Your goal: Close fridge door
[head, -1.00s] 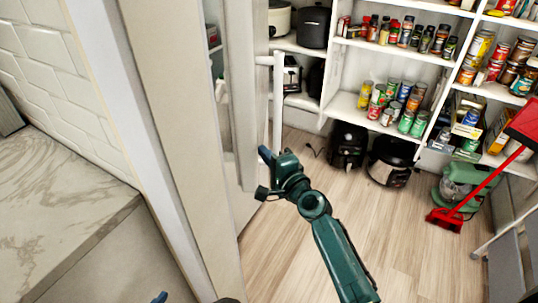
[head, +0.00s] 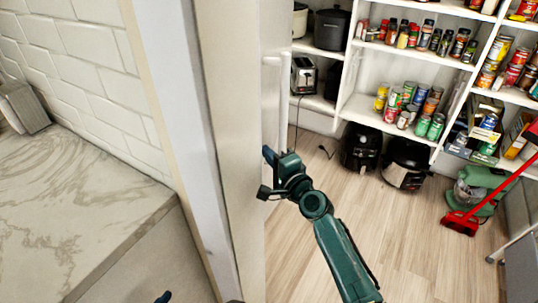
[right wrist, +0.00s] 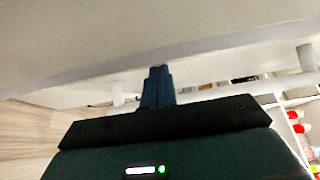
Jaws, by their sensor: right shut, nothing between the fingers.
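The fridge door (head: 277,45) is a pale panel seen at a steep angle, with a long white vertical bar handle (head: 271,90). No gap into the fridge shows beside it now. My right gripper (head: 268,156), dark green with blue fingers, is at the door's front face by the lower part of the handle. In the right wrist view, its fingers (right wrist: 157,86) are together and empty, pointing at the pale door surface (right wrist: 150,45); I cannot tell whether they touch. Only a blue tip of my left gripper (head: 163,297) shows at the bottom edge.
A marble counter (head: 70,215) and tiled wall are at left. Shelves with cans and jars (head: 410,110) stand at the back. Black cookers (head: 403,163), a green appliance and a red broom (head: 461,222) are on the floor. The wooden floor (head: 420,260) is clear in the middle.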

